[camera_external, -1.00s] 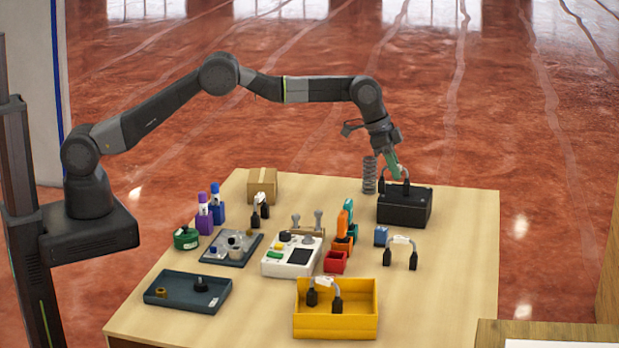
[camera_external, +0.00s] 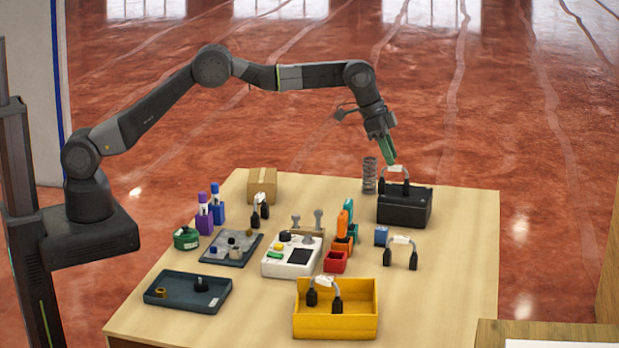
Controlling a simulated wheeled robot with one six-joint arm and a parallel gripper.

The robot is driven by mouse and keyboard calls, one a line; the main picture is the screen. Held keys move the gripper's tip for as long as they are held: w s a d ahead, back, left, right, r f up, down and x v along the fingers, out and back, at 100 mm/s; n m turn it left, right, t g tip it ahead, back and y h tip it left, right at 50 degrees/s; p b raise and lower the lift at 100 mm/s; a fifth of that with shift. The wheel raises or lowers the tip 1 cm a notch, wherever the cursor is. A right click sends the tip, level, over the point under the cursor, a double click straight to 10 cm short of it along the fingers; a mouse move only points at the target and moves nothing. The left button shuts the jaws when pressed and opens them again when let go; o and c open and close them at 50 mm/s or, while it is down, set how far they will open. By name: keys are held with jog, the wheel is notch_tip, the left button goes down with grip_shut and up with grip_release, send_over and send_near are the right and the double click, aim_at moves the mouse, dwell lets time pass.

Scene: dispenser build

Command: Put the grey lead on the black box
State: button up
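A grey lead with a white middle and two black plug ends (camera_external: 395,170) stands in an arch on top of the black box (camera_external: 404,212), at the back right of the table. My gripper (camera_external: 390,162), with green fingers, is just above the lead's top, slightly to its left. It holds nothing that I can see, and the lead stays on the box below it. The fingers are seen nearly side-on, so the gap between them is hard to see.
Similar leads stand right of centre (camera_external: 400,243), in the yellow bin (camera_external: 360,322) and near the cardboard box (camera_external: 262,186). A grey spring (camera_external: 369,175) stands left of the black box. A white control box (camera_external: 290,262) and dark trays (camera_external: 188,303) fill the middle and left.

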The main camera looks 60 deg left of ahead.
jog(key=v, duration=0.7)
jog(key=shift+r+b, duration=0.3)
jog(key=shift+b, duration=0.15)
jog(key=shift+a, duration=0.1)
